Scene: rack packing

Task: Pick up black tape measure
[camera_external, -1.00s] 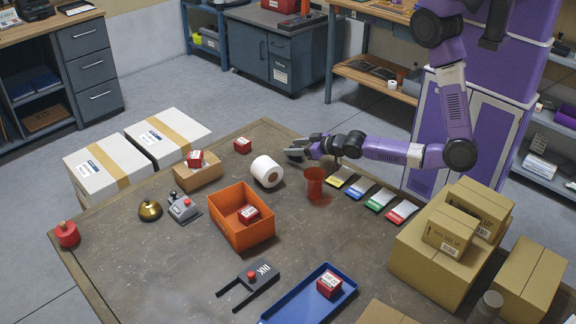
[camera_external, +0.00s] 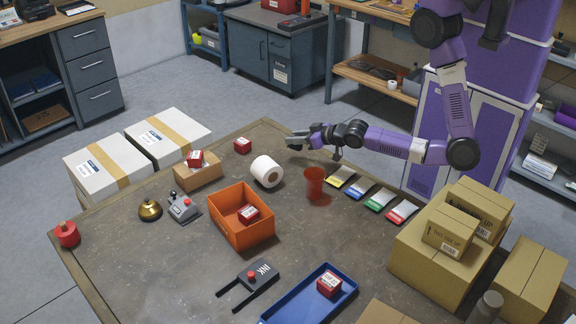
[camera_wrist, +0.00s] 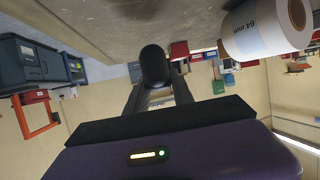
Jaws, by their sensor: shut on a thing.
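The black tape measure (camera_wrist: 154,66) shows in the wrist view as a dark rounded shape between my fingers. My gripper (camera_wrist: 155,85) is shut on it. In the external view my gripper (camera_external: 296,140) is over the far edge of the brown table (camera_external: 150,260), fingers pointing left. The tape measure is too small and covered there to make out clearly. It appears held clear of the table.
A white paper roll (camera_external: 267,172) lies just left of my gripper and a red cup (camera_external: 314,182) stands nearer the camera. An orange bin (camera_external: 240,232), blue tray (camera_external: 275,312), colored packets (camera_external: 360,188) and cardboard boxes (camera_external: 425,255) are also on the table.

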